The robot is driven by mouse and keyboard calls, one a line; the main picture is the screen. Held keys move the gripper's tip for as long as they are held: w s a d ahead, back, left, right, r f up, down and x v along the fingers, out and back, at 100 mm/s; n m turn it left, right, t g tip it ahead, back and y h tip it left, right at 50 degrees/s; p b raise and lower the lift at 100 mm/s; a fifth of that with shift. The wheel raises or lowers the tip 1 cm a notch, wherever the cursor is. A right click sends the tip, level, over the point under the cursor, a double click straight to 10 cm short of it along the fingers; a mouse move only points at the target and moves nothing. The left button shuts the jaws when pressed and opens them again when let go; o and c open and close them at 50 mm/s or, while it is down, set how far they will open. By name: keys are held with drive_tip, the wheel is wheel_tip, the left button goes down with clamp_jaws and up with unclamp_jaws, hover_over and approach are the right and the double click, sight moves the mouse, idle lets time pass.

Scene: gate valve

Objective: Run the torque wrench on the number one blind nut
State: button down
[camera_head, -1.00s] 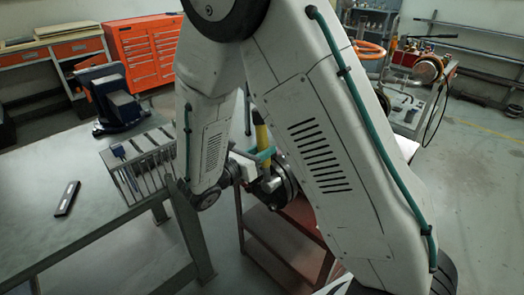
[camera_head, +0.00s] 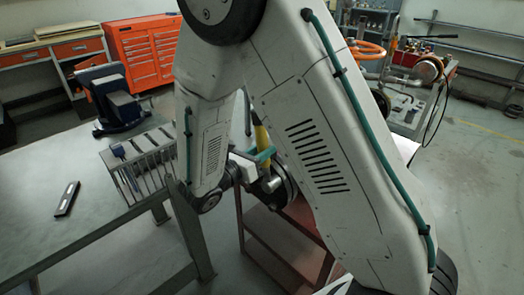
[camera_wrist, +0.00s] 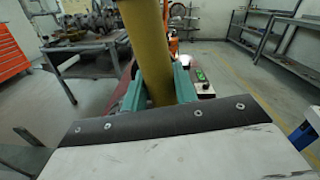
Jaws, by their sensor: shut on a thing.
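My gripper (camera_wrist: 158,88) is shut on the yellow handle (camera_wrist: 143,45) of a tool, taken to be the torque wrench; the handle stands up between teal fingers in the wrist view. In the head view the yellow handle (camera_head: 262,137) shows beside my arm with the teal finger (camera_head: 264,154) against it.
A slotted metal rack (camera_head: 148,160) stands at the workbench (camera_head: 95,215) edge, close to my forearm. A blue vise (camera_head: 114,100) and a dark flat object (camera_head: 67,198) are on the bench. A cart (camera_head: 412,108) stands at back right. Floor on the right is clear.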

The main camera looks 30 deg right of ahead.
idle(0.6)
drive_tip(key=shift+v, duration=2.3)
drive_tip(key=shift+r, duration=0.15)
